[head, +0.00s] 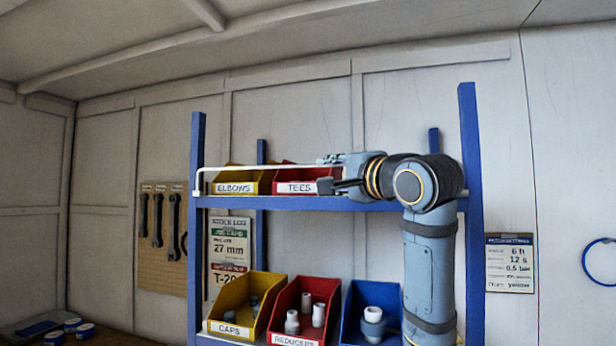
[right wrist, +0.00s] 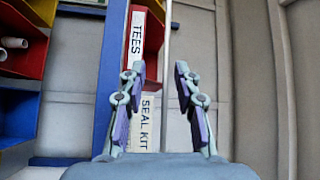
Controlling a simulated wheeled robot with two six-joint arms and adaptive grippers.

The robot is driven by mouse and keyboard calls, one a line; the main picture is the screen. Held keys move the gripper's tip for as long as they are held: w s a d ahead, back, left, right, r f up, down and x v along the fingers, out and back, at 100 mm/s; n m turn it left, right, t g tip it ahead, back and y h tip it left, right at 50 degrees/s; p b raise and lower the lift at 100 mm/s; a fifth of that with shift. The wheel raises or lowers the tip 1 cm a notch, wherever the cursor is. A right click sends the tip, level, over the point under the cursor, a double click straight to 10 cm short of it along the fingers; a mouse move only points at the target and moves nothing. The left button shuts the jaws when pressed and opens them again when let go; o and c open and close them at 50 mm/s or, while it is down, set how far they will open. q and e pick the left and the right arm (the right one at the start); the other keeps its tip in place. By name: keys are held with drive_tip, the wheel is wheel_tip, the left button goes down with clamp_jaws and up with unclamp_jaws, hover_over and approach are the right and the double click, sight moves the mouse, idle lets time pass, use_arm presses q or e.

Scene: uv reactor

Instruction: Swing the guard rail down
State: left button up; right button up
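The guard rail (head: 262,167) is a thin white bar that runs roughly level across the front of the top shelf, above the bin labels. Its left end bends down to the left blue post. Its right part is hidden by my right gripper (head: 327,172), which is at the rail's right part, in front of the top shelf. In the right wrist view the rail (right wrist: 168,45) shows as a pale rod between the open fingers of the right gripper (right wrist: 156,72), with gaps on both sides. My left gripper is not in view.
On the top shelf (head: 290,203) stand a yellow ELBOWS bin (head: 236,186) and a red TEES bin (head: 297,186). A box labelled SEAL KIT (right wrist: 146,122) shows in the right wrist view. Bins below hold fittings. Blue posts (head: 197,150) flank the shelves.

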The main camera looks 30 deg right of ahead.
sight(308, 166)
drive_tip(key=w+p, duration=0.2)
drive_tip(key=w, duration=0.1)
drive_tip(key=w+r+p, duration=0.1)
drive_tip(key=w+p, duration=0.1)
drive_tip(key=w, duration=0.1)
drive_tip(key=w+d+r+p, duration=0.1)
drive_tip(key=w+p, duration=0.1)
drive_tip(key=w, duration=0.2)
drive_tip(key=shift+r+p, duration=0.2)
drive_tip(key=shift+p, duration=0.15)
drive_tip(key=shift+c, duration=0.4)
clamp_jaws()
